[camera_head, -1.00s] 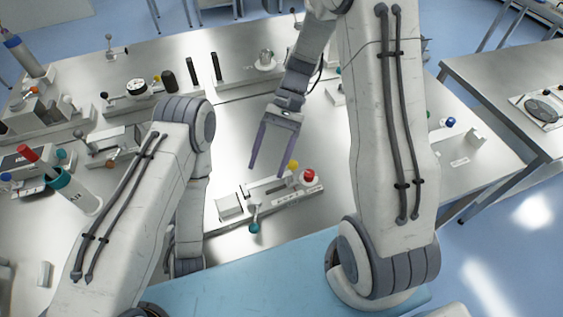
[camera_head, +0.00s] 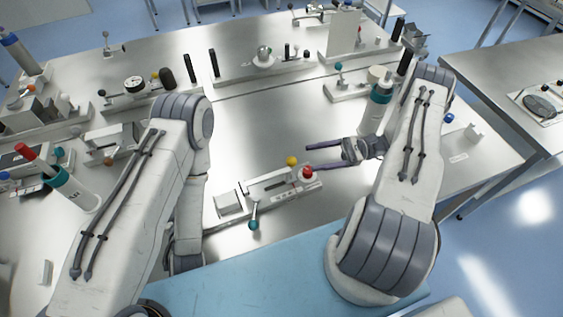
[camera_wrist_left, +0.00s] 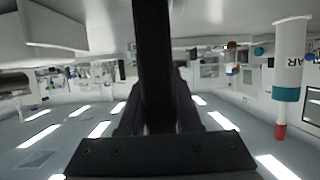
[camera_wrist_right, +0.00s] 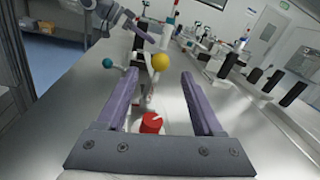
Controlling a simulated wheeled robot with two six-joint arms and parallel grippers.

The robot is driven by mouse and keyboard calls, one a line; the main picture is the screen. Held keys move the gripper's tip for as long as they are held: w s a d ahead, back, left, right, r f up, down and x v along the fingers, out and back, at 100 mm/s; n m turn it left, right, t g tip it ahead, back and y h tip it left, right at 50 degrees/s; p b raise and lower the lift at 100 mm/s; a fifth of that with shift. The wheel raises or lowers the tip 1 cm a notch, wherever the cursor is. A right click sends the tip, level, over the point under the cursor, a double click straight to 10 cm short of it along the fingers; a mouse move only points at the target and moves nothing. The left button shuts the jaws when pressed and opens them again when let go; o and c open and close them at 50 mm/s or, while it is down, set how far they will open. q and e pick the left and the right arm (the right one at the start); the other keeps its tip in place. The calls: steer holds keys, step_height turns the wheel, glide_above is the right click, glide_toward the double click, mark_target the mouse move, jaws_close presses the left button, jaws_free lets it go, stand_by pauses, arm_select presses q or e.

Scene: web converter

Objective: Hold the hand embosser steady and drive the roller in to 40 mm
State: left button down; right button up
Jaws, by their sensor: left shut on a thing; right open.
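The hand embosser appears to be the low pale device (camera_head: 268,190) in the head view's front middle. It has a yellow ball (camera_head: 292,161), a red knob (camera_head: 307,172) and a teal-ended lever (camera_head: 254,224). I cannot clearly pick out the roller. My right gripper (camera_head: 309,159) is open and empty, its fingers pointing left by the red knob. In the right wrist view, the red knob (camera_wrist_right: 151,122) shows between its fingers, with the yellow ball beyond. My left gripper (camera_wrist_left: 155,90) is shut on a dark bar; my arm hides it in the head view.
A white bottle with a teal band (camera_head: 378,108) stands by my right arm. Several fixtures line the back, with two black posts (camera_head: 215,66). The bench middle is clear.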

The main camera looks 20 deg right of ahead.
mark_target(281, 171)
steer(key=a, duration=0.3)
steer(key=w+a, duration=0.1)
steer(key=a, duration=0.6)
steer(key=shift+w+a, duration=0.2)
steer(key=shift+a, duration=0.15)
steer(key=shift+f, duration=0.1)
jaws_close()
steer(key=shift+s, duration=0.1)
stand_by(0.6)
